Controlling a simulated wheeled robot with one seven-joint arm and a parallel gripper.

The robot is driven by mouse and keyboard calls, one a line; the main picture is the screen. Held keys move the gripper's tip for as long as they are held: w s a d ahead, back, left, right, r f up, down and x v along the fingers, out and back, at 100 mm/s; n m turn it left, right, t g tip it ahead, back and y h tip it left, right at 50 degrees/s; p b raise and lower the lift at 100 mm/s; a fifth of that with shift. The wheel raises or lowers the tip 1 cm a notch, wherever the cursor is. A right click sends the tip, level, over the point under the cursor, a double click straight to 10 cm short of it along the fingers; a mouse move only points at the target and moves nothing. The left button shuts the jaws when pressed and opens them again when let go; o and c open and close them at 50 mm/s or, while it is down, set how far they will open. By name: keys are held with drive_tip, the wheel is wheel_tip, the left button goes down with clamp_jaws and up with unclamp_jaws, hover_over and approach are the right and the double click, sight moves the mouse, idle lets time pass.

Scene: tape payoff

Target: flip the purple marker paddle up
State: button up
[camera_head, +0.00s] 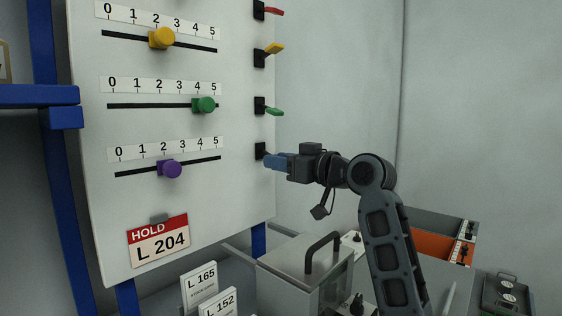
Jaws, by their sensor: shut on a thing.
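The lowest black paddle mount (260,150) sits on the right edge of the white panel, level with the purple slider knob (170,169). My gripper (268,161) reaches in from the right, its blue fingers closed right at this mount. The purple marker paddle itself is hidden by the fingers, so its tilt cannot be seen. The gripper is shut on it.
Above are a green paddle (274,112) tilted slightly down, a yellow paddle (274,48) tilted up and a red paddle (273,12). The wall to the right is clear.

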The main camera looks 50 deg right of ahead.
sight(268, 153)
drive_tip(key=shift+s+r+g+p, duration=0.1)
drive_tip(key=shift+r+g+p, duration=0.95)
drive_tip(key=shift+p, duration=1.85)
drive_tip(key=r+g+p, duration=0.1)
drive_tip(key=g+p, duration=0.1)
drive_tip(key=p, duration=0.2)
drive_tip(key=shift+p, duration=0.4)
drive_tip(key=shift+r+g+p, duration=0.25)
drive_tip(key=shift+g+p, duration=0.6)
drive_tip(key=shift+p, duration=0.4)
drive_tip(key=shift+w+r+g+p, duration=0.25)
drive_tip(key=shift+g+p, duration=0.1)
drive_tip(key=shift+g, duration=0.55)
drive_tip(key=o, duration=1)
drive_tip(key=shift+o, duration=0.2)
drive_tip(key=b+v, duration=0.1)
drive_tip(key=v, duration=0.6)
drive_tip(key=shift+s+r, duration=0.25)
